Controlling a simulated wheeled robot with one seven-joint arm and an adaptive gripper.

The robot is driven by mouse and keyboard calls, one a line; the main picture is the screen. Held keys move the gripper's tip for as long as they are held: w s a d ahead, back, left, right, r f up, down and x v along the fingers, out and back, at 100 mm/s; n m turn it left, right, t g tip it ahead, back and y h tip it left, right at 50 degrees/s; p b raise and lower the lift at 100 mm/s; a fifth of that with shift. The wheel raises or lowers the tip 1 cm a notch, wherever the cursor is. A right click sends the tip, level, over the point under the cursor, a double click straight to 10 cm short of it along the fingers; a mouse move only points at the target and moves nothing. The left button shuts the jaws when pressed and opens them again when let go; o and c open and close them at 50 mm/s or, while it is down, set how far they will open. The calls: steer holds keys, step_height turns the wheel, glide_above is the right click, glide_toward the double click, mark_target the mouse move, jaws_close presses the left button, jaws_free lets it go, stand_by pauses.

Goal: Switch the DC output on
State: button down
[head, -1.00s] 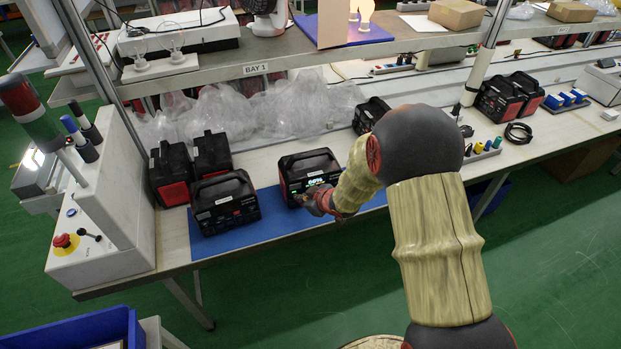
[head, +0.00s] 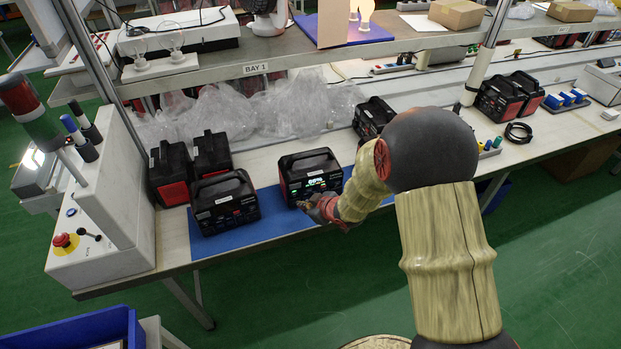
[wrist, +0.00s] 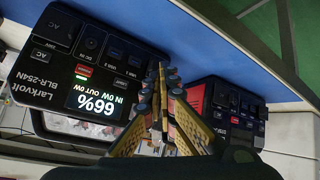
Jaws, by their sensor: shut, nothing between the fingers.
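The lit power station (head: 310,170) stands on the blue mat, its front towards me. In the wrist view its dark panel (wrist: 60,60) appears turned over, labelled Larkvolt BLR-254N. Its screen (wrist: 97,102) reads 66%, IN 0W, OUT 0W. A DC 12V socket label (wrist: 92,43) and AC and USB labels show on the panel. A small red button (wrist: 84,69) sits near a green light (wrist: 81,78). My gripper (head: 307,205) is shut and empty in front of the station's lower front; its fingertips (wrist: 163,82) appear beside the panel. Contact cannot be told.
A second power station (head: 224,203) with a dark front stands left on the blue mat (head: 232,238). Two more units (head: 190,165) stand behind it. Clear plastic wrap (head: 245,110) lies behind. A white box with a red emergency button (head: 64,242) stands far left.

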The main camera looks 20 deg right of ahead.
steer(key=shift+s+a, duration=0.1)
steer(key=shift+s, duration=2.15)
steer(key=shift+f, duration=0.1)
